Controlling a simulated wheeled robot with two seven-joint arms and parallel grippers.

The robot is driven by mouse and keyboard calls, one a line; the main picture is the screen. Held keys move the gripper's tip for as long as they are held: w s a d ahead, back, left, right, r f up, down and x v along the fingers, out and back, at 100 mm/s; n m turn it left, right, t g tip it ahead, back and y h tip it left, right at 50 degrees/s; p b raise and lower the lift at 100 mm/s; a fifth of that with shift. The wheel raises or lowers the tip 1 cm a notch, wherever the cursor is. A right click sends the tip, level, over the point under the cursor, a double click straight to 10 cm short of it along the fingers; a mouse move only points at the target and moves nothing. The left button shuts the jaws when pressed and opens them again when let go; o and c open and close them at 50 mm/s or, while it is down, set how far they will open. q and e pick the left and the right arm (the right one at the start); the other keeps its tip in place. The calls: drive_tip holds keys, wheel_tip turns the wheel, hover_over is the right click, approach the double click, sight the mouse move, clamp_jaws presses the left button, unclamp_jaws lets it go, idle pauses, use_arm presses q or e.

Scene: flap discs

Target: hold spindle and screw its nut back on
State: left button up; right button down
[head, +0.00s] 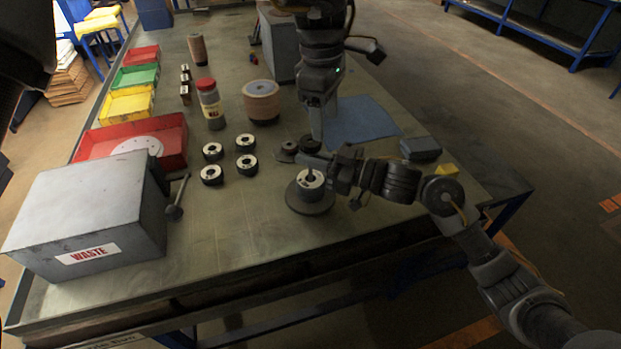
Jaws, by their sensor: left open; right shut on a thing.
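The spindle (309,180) stands upright on the table, with a pale centre on a wide dark round base. My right gripper (305,160) comes in from the right and is shut at the upper part of the spindle, though its fingers hide the exact contact. My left gripper (316,135) points down from above, open, close above the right gripper's fingers. Small dark round pieces show beside the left fingertips; I cannot tell which of them is the nut.
A grey waste box (90,215) with a lever stands front left. Red, green and yellow bins (175,142) line the left edge. A bottle (211,105), a wooden-looking cylinder (262,102) and a blue mat (362,122) lie further back.

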use_arm(q)
drive_tip(key=n, duration=0.7)
drive_tip(key=r+n, duration=0.1)
drive_tip(key=n, duration=1.4)
drive_tip(key=shift+w+a+r, duration=0.1)
drive_tip(key=shift+a+r, duration=0.15)
drive_tip(key=shift+r, duration=0.05)
drive_tip(key=n, duration=0.3)
drive_tip(key=shift+a+r, duration=0.1)
drive_tip(key=n, duration=0.5)
drive_tip(key=shift+a+r, duration=0.1)
drive_tip(key=shift+r, duration=0.1)
drive_tip(key=n, duration=0.6)
drive_tip(key=shift+a+r, duration=0.2)
drive_tip(key=shift+a, duration=0.05)
drive_tip(key=n, duration=0.5)
drive_tip(key=shift+a+r, duration=0.15)
drive_tip(key=shift+a, duration=0.05)
drive_tip(key=n, duration=0.7)
drive_tip(key=shift+a+y, duration=0.4)
drive_tip(key=n, duration=0.5)
